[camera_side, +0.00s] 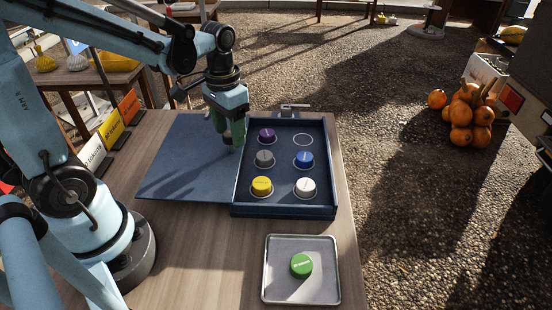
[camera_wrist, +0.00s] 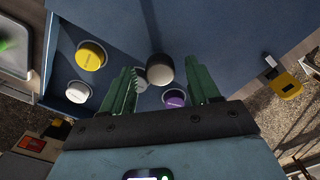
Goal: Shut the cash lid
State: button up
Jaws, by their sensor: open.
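The cash lid (camera_side: 185,165) is a dark blue panel. It lies open and flat on the table, left of the blue cash box (camera_side: 285,211). The box holds purple, grey, yellow, blue and white round pieces, and its top-right circle is empty. My gripper (camera_side: 235,142) points down over the lid's right side, close to the box's left wall. Whether it touches the lid is unclear. In the wrist view its green fingers (camera_wrist: 166,82) are apart.
A metal tray (camera_side: 272,290) with a green round piece (camera_side: 301,265) stands in front of the box. A latch (camera_side: 290,109) sits at the box's back edge. Upright signs (camera_side: 110,128) line the table's left side. Pumpkins (camera_side: 462,115) lie on the ground to the right.

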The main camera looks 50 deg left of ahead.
jog(key=shift+f, duration=0.1)
grip_shut()
dwell(0.3)
jog(key=w+d, duration=1.3)
jog(key=d, duration=0.1)
jog(key=shift+w, duration=0.4)
grip_release()
notch_tip(320, 180, up, 12)
dwell(0.4)
